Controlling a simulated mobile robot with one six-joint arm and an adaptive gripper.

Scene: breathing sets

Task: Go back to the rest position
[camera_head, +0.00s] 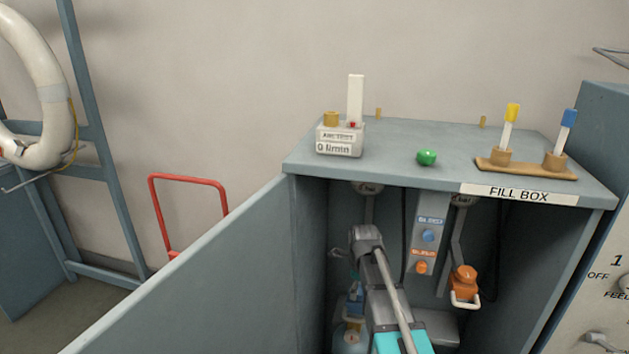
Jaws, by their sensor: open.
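My arm (398,335) reaches up from the bottom edge into the open front of the grey fill box (300,225). My gripper (366,241) is at its far end, inside the opening and below the box top. It is open, and its fingertips are hard to make out. I see nothing held in it. To its right, an orange fitting with a pale handle (465,283) hangs on a hose, clear of the gripper. A blue knob (428,236) and an orange knob (421,267) sit on a panel behind.
The box door (190,275) stands open at the left. On top are a labelled flow meter (339,141), a green knob (427,157) and a wooden stand (520,170) with yellow- and blue-capped tubes. A cylinder (352,338) stands low inside. A red frame (190,180) is farther left.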

